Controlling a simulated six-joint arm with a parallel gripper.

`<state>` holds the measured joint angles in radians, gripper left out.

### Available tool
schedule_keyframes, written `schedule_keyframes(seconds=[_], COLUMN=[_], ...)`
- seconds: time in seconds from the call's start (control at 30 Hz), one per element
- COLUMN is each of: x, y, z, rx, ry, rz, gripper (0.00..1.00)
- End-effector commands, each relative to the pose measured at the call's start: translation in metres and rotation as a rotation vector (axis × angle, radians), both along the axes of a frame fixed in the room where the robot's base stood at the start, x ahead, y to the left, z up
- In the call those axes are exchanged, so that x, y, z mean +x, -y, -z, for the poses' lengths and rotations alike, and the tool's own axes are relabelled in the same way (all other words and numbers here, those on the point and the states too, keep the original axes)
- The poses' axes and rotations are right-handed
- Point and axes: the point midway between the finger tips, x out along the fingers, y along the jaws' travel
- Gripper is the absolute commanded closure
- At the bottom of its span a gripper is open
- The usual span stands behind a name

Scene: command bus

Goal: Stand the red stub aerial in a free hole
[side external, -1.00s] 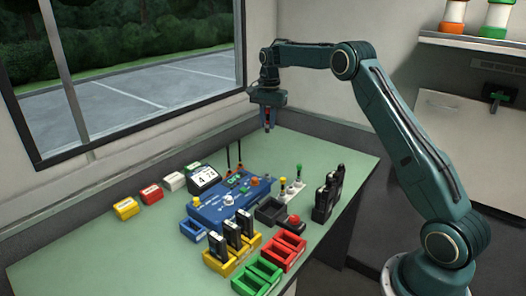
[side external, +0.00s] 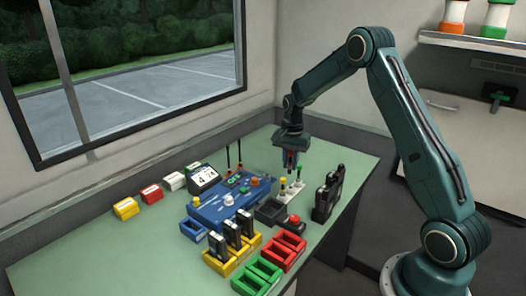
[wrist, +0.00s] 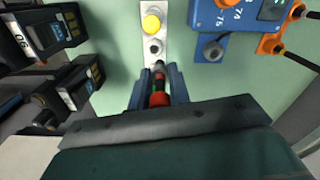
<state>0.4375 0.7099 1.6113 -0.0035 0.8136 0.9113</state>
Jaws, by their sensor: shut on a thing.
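My gripper (side external: 291,160) is shut on the red stub aerial (wrist: 159,99), which points tip down between the blue fingers. The white holder strip (side external: 291,191) stands below it. In the wrist view, a yellow-capped aerial (wrist: 152,23) stands at the strip's far end, with a free hole (wrist: 155,47) beside it. The aerial's dark tip lies close to that hole in the picture; I cannot tell its height above the strip. A green-topped aerial (side external: 299,168) stands at the strip's other end. My gripper hides part of the strip in the wrist view.
The blue console (side external: 222,207) is left of the strip. Black radios (side external: 328,193) stand to its right. A dark tray (side external: 270,211) and a red button (side external: 294,220) are in front. The green table (side external: 335,160) is clear behind.

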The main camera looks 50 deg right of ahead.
Motion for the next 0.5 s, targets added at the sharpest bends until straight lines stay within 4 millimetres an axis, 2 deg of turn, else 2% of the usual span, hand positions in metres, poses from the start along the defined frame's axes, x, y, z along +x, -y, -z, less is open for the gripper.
schedule_keyframes(seconds=[0.17,0.5], x=[-0.0081,-0.0089], y=[-0.0010,-0.0013], z=[0.0057,0.0091], rx=[-0.002,-0.003], ry=[-0.002,-0.002], rz=[-0.001,-0.001], gripper=[1.00,1.00])
